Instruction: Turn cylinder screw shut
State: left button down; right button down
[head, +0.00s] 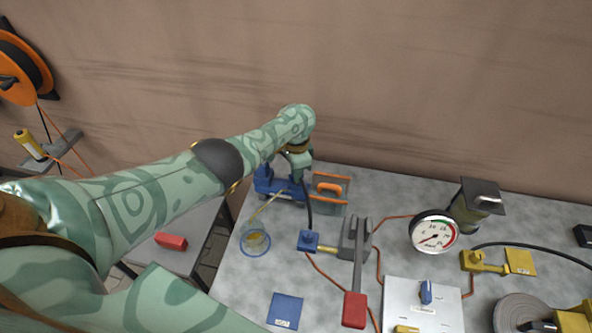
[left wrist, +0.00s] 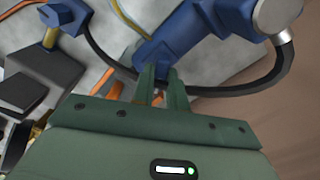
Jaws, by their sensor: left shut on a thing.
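A blue cylinder (head: 282,190) stands on the grey table near the wall; its blue body (left wrist: 190,38) fills the upper middle of the left wrist view. My left gripper (head: 300,172) reaches down to it from above. In the left wrist view its two green fingers (left wrist: 161,78) are close together at the blue body, shut on a small part there. I take this part to be the cylinder screw; the fingers hide it, so I cannot see how far it is turned. My right gripper is in neither view.
A clear jar (head: 255,243) with yellow liquid stands in front, a thin tube leading into it. An orange-topped part (head: 331,186) is close on the right. A red-handled lever (head: 356,283), a gauge (head: 434,232) and a switch panel (head: 425,310) stand further right.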

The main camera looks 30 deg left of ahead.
pick_arm(q)
jog(key=m, duration=0.6)
jog(key=shift+d, duration=0.1)
jog(key=shift+m, duration=0.4)
jog(key=c, duration=1.4)
grip_release()
notch_tip(320, 180, up, 16)
jog(key=p, duration=1)
jog(key=shift+r+p, duration=0.15)
jog(key=shift+p, duration=0.2)
